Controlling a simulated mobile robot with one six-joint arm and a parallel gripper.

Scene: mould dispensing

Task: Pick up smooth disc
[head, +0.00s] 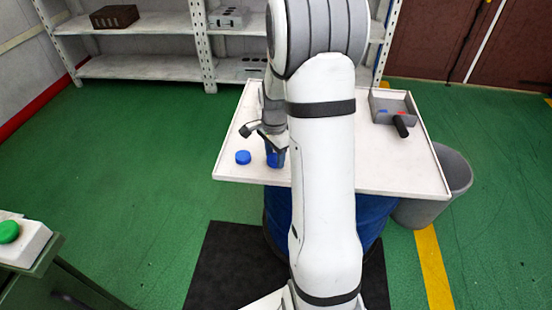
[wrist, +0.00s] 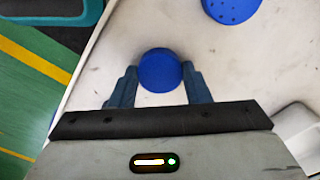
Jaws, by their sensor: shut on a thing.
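The smooth disc (wrist: 160,70) is plain blue and round. It sits between the two fingers of my gripper (wrist: 160,76) in the wrist view, with a finger against each side. In the head view my gripper (head: 274,152) is low over the left part of the white table, with blue showing at the fingers. I cannot tell whether the disc touches the table. A second blue disc (head: 243,157), with small holes on its top, lies just left of my gripper. It also shows at the top of the wrist view (wrist: 232,8).
A grey bin (head: 452,180) stands beside the table. Shelves (head: 140,67) are behind.

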